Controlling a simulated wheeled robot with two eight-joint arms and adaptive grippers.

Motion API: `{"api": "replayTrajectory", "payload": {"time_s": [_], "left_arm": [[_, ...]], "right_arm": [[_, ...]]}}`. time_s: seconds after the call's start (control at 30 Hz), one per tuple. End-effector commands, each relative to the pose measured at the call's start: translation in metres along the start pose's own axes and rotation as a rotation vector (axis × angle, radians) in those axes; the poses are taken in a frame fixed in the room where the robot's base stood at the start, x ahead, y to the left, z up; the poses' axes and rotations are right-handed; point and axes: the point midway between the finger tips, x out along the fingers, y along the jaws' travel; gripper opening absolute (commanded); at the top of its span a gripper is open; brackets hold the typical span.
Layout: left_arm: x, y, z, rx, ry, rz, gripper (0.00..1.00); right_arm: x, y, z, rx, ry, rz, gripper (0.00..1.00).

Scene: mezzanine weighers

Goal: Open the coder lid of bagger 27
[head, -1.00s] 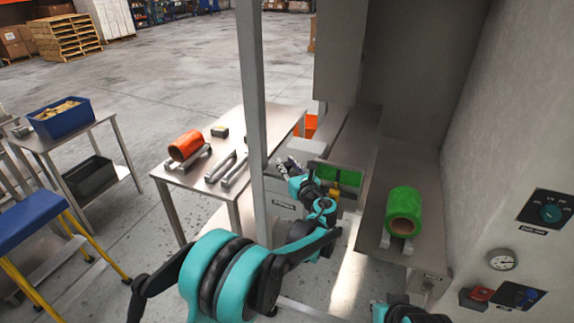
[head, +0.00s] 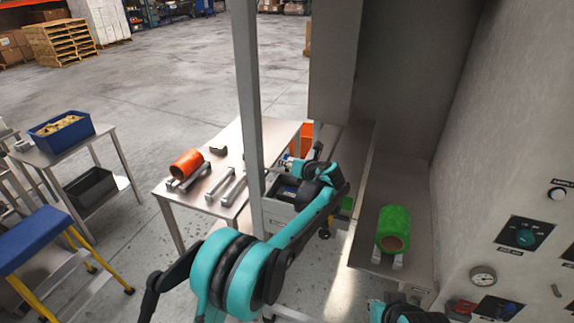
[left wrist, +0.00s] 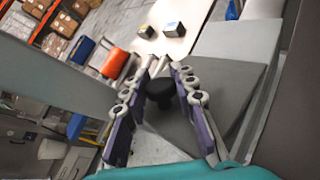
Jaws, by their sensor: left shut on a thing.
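The coder box (head: 277,215) of the bagger stands behind the grey post, and its top looks open, with a dark and blue inside (head: 287,190) showing. In the left wrist view a grey panel (left wrist: 232,65), which looks like the coder lid, lies tilted with a black knob (left wrist: 160,86) on it. My left gripper (head: 285,163) is at the far side of the box. In the left wrist view its fingers (left wrist: 160,68) are shut around the knob. My arm hides much of the lid in the head view. My right gripper is out of view.
A steel table (head: 225,150) with an orange roll (head: 187,163) and bars stands left of the post (head: 246,110). A green roll (head: 393,229) rests on the right-hand shelf. A control wall (head: 500,180) bounds the right. A blue-topped step (head: 35,240) stands at left.

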Motion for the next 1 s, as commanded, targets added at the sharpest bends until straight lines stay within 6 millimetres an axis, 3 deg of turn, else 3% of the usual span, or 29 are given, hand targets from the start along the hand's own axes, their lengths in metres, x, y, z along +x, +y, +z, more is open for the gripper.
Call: {"api": "replayTrajectory", "payload": {"time_s": [0.47,0.5,0.53,0.87,1.0], "left_arm": [[0.001,-0.001,0.002,0.011,0.009,0.000,0.00],[0.001,-0.001,0.002,0.011,0.009,0.000,0.37],[0.001,-0.001,0.002,0.011,0.009,0.000,0.45],[-0.001,-0.001,0.002,0.010,0.010,0.000,0.47],[-0.014,-0.002,0.002,0.012,0.009,-0.001,0.47]], "right_arm": [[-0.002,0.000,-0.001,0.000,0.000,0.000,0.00],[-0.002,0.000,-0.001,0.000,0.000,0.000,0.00],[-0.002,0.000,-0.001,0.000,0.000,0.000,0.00],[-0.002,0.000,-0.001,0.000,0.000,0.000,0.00],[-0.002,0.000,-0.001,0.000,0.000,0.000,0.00]]}}
